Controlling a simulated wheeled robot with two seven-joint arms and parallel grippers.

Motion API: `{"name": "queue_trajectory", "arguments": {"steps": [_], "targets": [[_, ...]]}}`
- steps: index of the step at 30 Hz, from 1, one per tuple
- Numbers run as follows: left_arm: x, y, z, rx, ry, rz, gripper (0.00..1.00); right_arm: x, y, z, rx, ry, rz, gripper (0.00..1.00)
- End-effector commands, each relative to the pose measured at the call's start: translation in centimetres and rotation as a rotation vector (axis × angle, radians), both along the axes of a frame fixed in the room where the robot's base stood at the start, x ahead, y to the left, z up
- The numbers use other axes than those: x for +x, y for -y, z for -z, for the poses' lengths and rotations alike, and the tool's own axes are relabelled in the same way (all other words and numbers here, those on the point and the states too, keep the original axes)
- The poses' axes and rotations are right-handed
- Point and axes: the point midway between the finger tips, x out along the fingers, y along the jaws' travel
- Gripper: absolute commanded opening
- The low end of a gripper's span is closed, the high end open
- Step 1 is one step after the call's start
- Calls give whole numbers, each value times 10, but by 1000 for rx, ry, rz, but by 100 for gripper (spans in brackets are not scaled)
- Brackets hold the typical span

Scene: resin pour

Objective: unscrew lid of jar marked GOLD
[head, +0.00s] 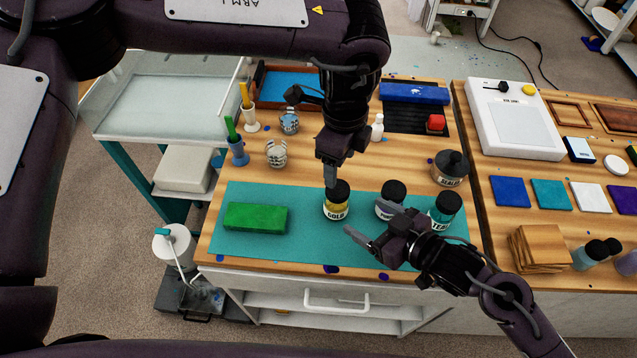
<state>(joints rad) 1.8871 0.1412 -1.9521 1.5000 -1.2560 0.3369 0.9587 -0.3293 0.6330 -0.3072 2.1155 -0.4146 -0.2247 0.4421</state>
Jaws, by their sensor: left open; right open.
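The jar marked GOLD (336,209) stands upright on the teal mat (300,252), with its black lid (339,187) on. My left gripper (331,176) points down from above, open, its fingertips at or just above the lid; I cannot tell if they touch it. My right gripper (358,238) is open and empty, low over the mat, to the right of and nearer than the GOLD jar. A purple jar (389,203) and a teal jar (444,211), both black-lidded, stand to the right, the purple one partly hidden by my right gripper.
A green block (255,218) lies on the mat's left part. A SEALER jar (450,170) stands behind the teal jar. Metal cups (276,153) and brush holders (237,151) are at the back left. The mat is clear between the green block and the GOLD jar.

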Motion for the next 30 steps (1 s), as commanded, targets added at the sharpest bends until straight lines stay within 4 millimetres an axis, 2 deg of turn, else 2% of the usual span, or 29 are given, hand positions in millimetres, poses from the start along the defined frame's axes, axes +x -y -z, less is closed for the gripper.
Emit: {"name": "queue_trajectory", "arguments": {"steps": [8,15,22,30], "targets": [[0,-1,0,3,0,-1,63,14,-14,6,4,3,1,74],[0,-1,0,3,1,-1,63,43,-46,23,4,3,-1,74],[0,-1,0,2,1,-1,63,65,-71,38,2,2,0,74],[0,-1,0,2,1,-1,63,75,-81,46,-1,1,-1,74]]}}
